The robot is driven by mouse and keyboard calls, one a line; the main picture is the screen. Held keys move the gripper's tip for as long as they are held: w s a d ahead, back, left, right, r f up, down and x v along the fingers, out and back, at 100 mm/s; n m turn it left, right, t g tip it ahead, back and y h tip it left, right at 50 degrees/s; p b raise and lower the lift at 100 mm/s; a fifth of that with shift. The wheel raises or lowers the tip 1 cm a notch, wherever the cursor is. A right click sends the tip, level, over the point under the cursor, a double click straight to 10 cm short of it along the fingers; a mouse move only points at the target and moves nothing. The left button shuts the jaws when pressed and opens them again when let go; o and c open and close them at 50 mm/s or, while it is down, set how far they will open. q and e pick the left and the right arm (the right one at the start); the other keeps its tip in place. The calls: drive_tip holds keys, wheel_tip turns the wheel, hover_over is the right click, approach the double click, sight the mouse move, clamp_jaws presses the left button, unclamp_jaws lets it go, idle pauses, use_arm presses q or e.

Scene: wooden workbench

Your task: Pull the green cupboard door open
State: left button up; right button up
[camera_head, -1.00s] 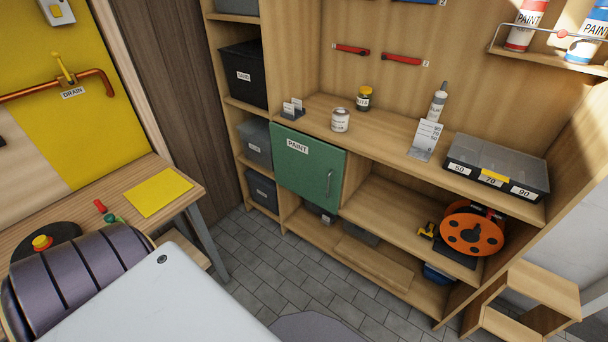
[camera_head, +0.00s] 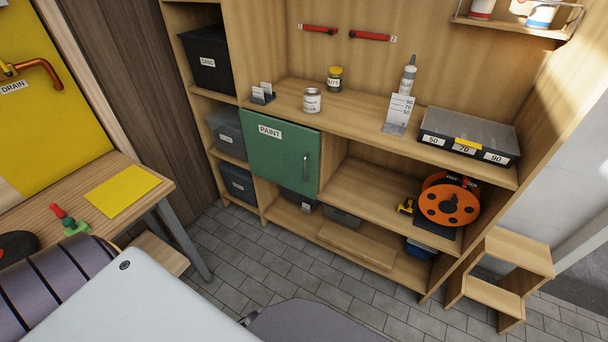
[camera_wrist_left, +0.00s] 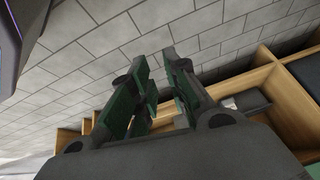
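The green cupboard door (camera_head: 282,157), labelled PAINT, is shut flush in the shelf unit below the worktop. Its upright metal handle (camera_head: 306,167) is on the door's right side. My left gripper (camera_wrist_left: 156,58) shows only in the left wrist view, with a gap between its two dark, green-padded fingers and nothing between them. It faces tiled floor and part of the wooden shelving, apart from the door handle. My right gripper is in neither view.
A paint can (camera_head: 312,100), a jar (camera_head: 334,78) and a black organiser case (camera_head: 468,138) stand on the worktop. An orange reel (camera_head: 449,204) sits on the shelf right of the door. A wooden step stool (camera_head: 504,272) stands at right. Tiled floor (camera_head: 235,250) before the cupboard is clear.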

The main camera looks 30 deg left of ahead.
use_arm(q)
drive_tip(key=w+a+r+n+t+y+b, duration=0.1)
drive_tip(key=w+a+r+t+b, duration=0.15)
drive_tip(key=w+r, duration=0.8)
drive_tip(key=w+a+r+n+t+b, duration=0.15)
drive_tip(key=w+r+t+b, duration=0.4)
drive_tip(key=w, duration=0.85)
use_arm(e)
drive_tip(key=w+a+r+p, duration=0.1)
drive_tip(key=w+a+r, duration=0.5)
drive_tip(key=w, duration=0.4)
use_arm(q)
drive_tip(key=w+a+r+t+y+b, duration=0.1)
drive_tip(key=w+a+r+t+b, duration=0.1)
drive_tip(key=r, duration=1)
drive_tip(key=w+a+r+t+y+b, duration=0.1)
drive_tip(key=w+a+r+t+b, duration=0.1)
drive_tip(key=r, duration=1.1)
drive_tip(key=w+a+n+b, duration=0.1)
drive_tip(key=w, duration=0.1)
drive_tip(key=shift+w+b, duration=0.35)
drive_tip(key=shift+b, duration=0.05)
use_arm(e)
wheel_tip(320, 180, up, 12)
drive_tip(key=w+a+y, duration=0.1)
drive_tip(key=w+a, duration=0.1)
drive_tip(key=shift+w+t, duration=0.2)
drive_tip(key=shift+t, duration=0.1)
use_arm(q)
drive_tip(key=shift+w, duration=0.2)
